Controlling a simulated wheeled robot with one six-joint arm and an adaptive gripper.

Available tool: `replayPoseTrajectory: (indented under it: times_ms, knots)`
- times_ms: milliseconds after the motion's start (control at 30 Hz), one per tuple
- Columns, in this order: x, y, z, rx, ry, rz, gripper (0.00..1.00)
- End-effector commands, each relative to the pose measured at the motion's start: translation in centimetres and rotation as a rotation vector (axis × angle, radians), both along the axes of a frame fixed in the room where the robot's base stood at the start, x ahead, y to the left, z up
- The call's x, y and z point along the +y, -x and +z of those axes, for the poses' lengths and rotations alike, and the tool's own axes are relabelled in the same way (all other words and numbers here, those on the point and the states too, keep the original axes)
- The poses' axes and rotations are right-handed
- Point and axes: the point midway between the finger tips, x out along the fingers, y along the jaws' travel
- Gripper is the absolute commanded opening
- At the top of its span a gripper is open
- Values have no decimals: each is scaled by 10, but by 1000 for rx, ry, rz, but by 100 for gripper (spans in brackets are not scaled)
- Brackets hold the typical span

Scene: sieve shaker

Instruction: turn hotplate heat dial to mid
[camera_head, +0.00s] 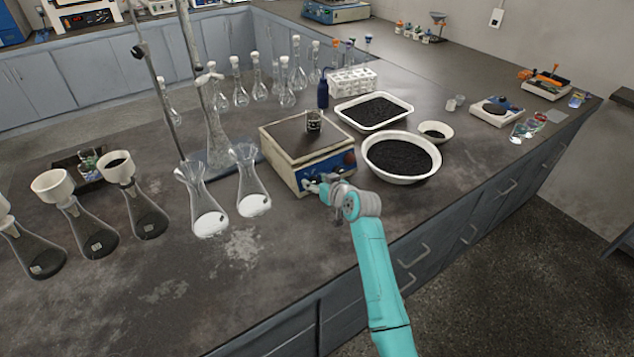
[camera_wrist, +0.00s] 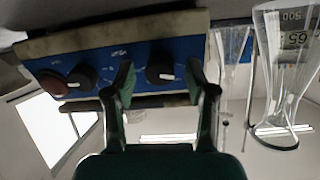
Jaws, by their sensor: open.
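The hotplate (camera_head: 300,150) stands on the bench with a small beaker (camera_head: 313,119) on its plate. In the wrist view, its blue front panel (camera_wrist: 110,62) carries two black dials and a reddish round button (camera_wrist: 52,84). My gripper (camera_head: 315,186) is at the left part of the panel. In the wrist view, my open gripper (camera_wrist: 163,90) has one finger on each side of one dial (camera_wrist: 160,68), whose white mark shows near its lower edge. The other dial (camera_wrist: 81,75) is outside the fingers. Labels are too blurred to tell which is heat.
Two flasks with white powder, one of them here (camera_head: 253,182), stand just left of the hotplate. A bowl of dark grains (camera_head: 402,178) and a tray (camera_head: 374,128) stand to its right. The bench front (camera_head: 290,270) is clear.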

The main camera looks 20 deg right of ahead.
Motion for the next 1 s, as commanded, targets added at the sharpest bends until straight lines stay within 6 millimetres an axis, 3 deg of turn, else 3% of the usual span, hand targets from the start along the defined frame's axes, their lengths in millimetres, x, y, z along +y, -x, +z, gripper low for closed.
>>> replayPoseTrajectory:
  times_ms: [100,333,667,1000]
  knots:
    - [0,0,0,0,0,0,56]
    - [0,0,0,0,0,0,0]
    - [0,0,0,8,-25,-11,0]
    - [-1,0,1,67,-207,-87,0]
